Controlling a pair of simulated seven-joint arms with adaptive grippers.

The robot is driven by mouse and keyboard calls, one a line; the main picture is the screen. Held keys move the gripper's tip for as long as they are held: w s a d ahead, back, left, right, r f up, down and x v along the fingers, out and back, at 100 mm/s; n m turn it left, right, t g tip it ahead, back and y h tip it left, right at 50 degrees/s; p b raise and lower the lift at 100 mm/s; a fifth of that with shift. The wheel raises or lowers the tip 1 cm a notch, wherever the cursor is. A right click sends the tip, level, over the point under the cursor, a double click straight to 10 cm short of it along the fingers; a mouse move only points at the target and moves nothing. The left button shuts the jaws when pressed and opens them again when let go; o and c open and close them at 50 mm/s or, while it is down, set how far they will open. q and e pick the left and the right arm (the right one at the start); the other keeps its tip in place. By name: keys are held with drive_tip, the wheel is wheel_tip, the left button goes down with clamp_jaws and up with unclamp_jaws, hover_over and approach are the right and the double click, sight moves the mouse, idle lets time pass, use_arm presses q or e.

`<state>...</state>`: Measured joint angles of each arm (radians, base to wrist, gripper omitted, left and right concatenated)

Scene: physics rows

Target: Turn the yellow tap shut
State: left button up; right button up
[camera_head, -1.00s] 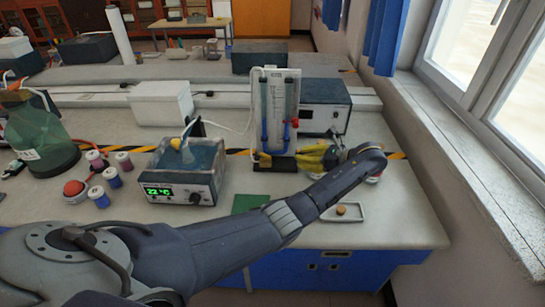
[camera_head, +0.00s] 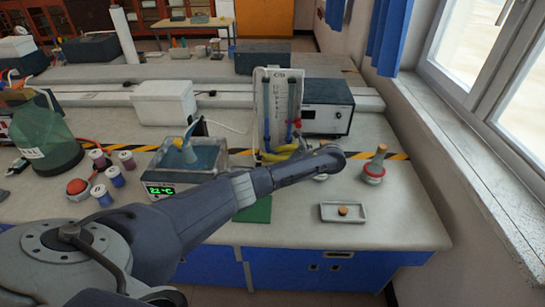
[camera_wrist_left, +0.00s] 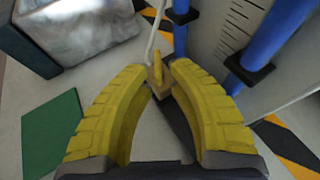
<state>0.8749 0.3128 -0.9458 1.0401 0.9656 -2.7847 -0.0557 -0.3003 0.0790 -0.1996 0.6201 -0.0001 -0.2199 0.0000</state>
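The yellow tap (camera_wrist_left: 157,74) is small and stands between the tips of my left gripper's yellow fingers (camera_wrist_left: 163,72) in the left wrist view. The fingers are parted, with one tip on each side of the tap. I cannot tell whether either tip touches it. In the head view my left gripper (camera_head: 275,155) is at the foot of the upright board with blue tubes (camera_head: 277,110), and the tap cannot be made out there. My right gripper is not in view.
A heater box with a green display (camera_head: 175,188) stands left of my gripper. A dark instrument box (camera_head: 327,108) is behind it.

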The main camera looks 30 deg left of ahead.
use_arm(q)
drive_tip(key=shift+s+a+f, duration=0.1)
drive_tip(key=shift+a+f, duration=0.15)
drive_tip(key=shift+a, duration=0.45)
drive_tip(key=shift+o, duration=0.3)
clamp_jaws()
